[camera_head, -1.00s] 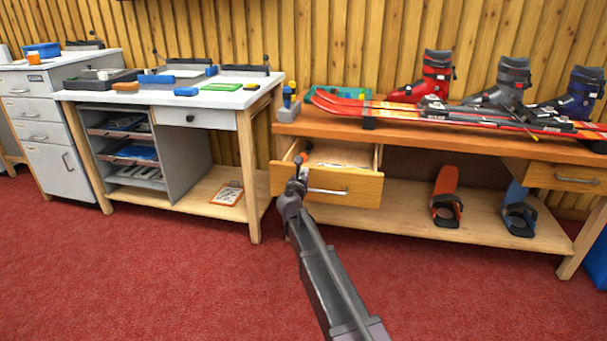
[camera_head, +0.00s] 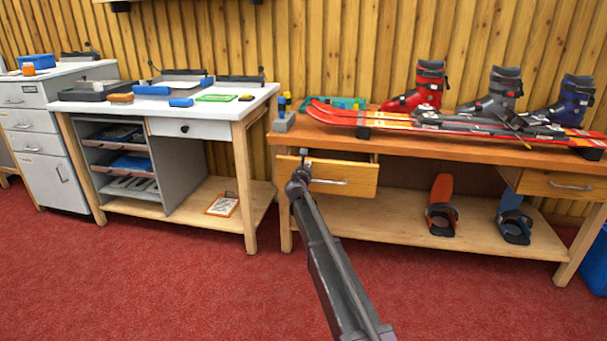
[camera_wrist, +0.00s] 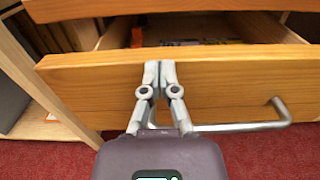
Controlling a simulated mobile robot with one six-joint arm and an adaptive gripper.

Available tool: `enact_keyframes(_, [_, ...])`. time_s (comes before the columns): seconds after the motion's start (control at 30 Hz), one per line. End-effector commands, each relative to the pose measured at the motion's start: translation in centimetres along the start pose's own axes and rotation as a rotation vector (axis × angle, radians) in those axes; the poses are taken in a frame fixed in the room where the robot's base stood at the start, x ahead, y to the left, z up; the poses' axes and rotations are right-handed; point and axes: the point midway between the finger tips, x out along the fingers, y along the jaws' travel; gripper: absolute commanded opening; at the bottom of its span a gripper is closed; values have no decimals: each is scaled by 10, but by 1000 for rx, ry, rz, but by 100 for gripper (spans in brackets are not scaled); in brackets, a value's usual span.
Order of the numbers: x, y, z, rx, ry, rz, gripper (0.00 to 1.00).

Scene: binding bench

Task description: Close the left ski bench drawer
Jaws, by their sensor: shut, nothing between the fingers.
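The left ski bench drawer (camera_head: 345,179) is a wooden drawer with a metal bar handle, under the left end of the ski bench (camera_head: 400,140). It stands partly open, with its front out from the bench. In the wrist view, the drawer front (camera_wrist: 230,85) spans the picture, and part of its inside shows beyond the top edge. My gripper (camera_head: 304,154) is shut and empty at the left part of the drawer front.
Skis (camera_head: 440,122) and several ski boots lie on the bench top. Snowboard bindings (camera_head: 441,205) stand on the lower shelf. A white-topped workbench (camera_head: 180,105) is to the left. The red carpet (camera_head: 180,285) in front is clear.

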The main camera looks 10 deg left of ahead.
Motion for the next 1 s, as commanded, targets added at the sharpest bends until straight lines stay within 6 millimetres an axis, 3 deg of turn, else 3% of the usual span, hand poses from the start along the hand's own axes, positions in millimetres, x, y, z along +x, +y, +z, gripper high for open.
enact_keyframes(0.03, [16, 2, 0, 0, 0, -1, 0])
enact_keyframes(0.1, [30, 1, 0, 0, 0, -1, 0])
enact_keyframes(0.33, [56, 1, 0, 0, 0, 0, 0])
enact_keyframes(1.0, [58, 0, 0, 0, 0, 0, 0])
